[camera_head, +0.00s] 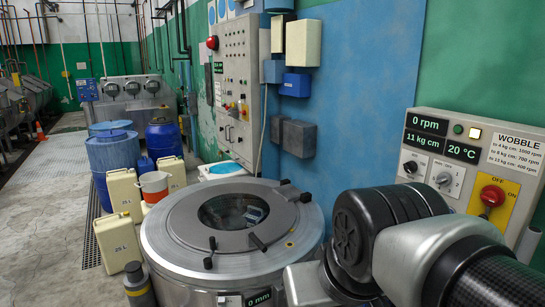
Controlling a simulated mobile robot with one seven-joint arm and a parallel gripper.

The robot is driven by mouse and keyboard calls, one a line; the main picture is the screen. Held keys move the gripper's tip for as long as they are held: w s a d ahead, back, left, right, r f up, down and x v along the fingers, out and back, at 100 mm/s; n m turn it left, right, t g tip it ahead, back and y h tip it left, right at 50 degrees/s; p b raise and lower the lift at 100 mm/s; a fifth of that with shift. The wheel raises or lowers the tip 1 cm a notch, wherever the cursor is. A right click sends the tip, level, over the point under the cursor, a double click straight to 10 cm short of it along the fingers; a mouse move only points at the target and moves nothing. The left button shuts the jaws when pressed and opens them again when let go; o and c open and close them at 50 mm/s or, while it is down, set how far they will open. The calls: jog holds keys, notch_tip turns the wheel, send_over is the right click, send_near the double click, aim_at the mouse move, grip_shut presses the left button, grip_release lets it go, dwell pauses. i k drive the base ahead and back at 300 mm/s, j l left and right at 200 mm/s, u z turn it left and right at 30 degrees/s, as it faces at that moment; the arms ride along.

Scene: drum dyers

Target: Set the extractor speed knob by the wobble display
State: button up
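A control panel (470,170) stands at the right. Its displays read "0 rpm" (427,124), "11 kg cm" (423,141) and "20 °C" (463,151). A WOBBLE label (515,155) appears to list 4 kg cm 1000 rpm, 8 kg cm 700 rpm, 12 kg cm 400 rpm. The round extractor (165,240) has its lid down and a "0 mm" display (258,299) in front. My arm crosses the lower right; my gripper is out of view.
A red mushroom button (491,195) on a yellow plate sits right of the knobs. A grey cabinet (236,85) hangs on the wall.

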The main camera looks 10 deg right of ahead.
aim_at(410, 166)
jog(key=z, duration=1.2)
